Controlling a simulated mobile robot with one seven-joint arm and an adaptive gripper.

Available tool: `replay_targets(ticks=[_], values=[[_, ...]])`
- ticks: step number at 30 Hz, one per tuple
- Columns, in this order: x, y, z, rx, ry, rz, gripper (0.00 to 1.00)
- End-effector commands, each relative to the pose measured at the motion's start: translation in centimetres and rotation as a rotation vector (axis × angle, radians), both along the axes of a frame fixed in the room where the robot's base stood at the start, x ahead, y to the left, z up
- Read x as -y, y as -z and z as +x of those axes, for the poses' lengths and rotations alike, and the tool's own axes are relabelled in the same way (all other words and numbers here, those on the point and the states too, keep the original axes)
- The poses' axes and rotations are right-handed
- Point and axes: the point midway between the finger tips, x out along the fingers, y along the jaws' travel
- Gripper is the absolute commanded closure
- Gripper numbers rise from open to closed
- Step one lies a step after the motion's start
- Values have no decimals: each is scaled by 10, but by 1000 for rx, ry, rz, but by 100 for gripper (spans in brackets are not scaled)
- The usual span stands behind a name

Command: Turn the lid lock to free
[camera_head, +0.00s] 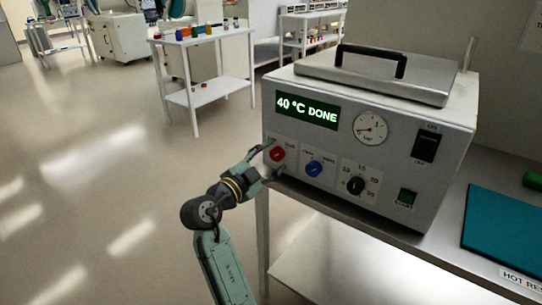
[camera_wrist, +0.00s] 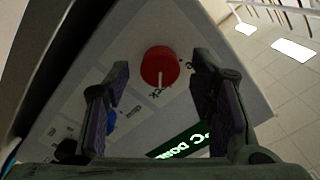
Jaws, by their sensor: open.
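A grey benchtop unit (camera_head: 340,115) has a metal lid (camera_head: 385,77) with a black handle, and the lid is down. A red knob (camera_head: 278,154) is at the left end of its front panel. In the wrist view the red knob (camera_wrist: 160,65) has a pale pointer line towards the picture's bottom; the labels around it are too blurred to read surely. My gripper (camera_head: 268,163) is open in front of the red knob. In the wrist view its fingers (camera_wrist: 160,80) stand to either side of the knob, apart from it.
A blue knob (camera_head: 314,168), a black dial (camera_head: 355,185), a gauge (camera_head: 371,128), a switch (camera_head: 427,147) and a green button (camera_head: 406,197) share the panel. The display (camera_head: 307,110) reads "40 °C DONE". A teal mat (camera_head: 505,232) lies right. Floor is open on the left.

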Motion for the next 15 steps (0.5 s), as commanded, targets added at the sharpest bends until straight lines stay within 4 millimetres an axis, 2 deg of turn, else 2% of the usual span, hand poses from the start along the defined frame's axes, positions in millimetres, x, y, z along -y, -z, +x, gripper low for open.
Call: replay_targets(ticks=[10,15], values=[[3,0,4,-1,-1,0,50],[3,0,3,-1,-1,0,61]])
